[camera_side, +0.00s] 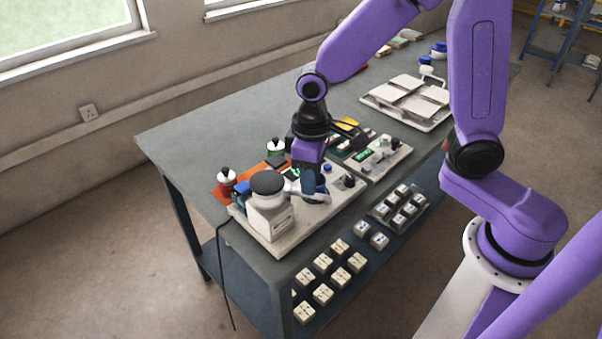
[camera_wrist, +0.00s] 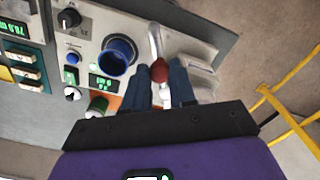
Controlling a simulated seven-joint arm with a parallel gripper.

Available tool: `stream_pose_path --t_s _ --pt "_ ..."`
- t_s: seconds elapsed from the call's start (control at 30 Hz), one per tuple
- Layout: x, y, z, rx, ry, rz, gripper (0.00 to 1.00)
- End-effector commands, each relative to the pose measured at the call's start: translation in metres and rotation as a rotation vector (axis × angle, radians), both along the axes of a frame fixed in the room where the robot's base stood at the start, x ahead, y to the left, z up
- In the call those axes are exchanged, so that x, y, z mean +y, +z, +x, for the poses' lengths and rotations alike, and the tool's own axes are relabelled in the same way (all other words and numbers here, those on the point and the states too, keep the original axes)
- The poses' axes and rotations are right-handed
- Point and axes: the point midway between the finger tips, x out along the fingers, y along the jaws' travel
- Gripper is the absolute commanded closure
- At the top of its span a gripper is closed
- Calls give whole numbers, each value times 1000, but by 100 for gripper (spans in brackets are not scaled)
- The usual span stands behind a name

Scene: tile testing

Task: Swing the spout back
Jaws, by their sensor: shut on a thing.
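The spout (camera_wrist: 154,40) is a pale curved arm on the tester in the wrist view, with a red knob (camera_wrist: 159,70) at its near end. My gripper (camera_wrist: 160,84) has its two dark blue fingers on either side of the red knob, shut on it. In the side view my gripper (camera_side: 314,194) reaches down beside the white tester body with a dark round top (camera_side: 267,183). The fingers hide most of the spout there. A blue round cup (camera_wrist: 117,58) stands left of the spout in the wrist view, apart from the knob.
A control panel with knobs and green displays (camera_side: 378,155) lies right of the tester. Bottles (camera_side: 226,178) stand on an orange mat behind it. A tray of pale tiles (camera_side: 405,100) lies farther back. Several tile blocks (camera_side: 340,247) sit on the lower shelf. The table's left part is clear.

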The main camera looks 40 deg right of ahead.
Motion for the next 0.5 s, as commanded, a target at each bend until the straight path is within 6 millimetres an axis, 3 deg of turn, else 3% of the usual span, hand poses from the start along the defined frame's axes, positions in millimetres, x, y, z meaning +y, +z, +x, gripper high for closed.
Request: stream_pose_path --t_s 0.5 --pt "7 0 -2 0 3 1 97"
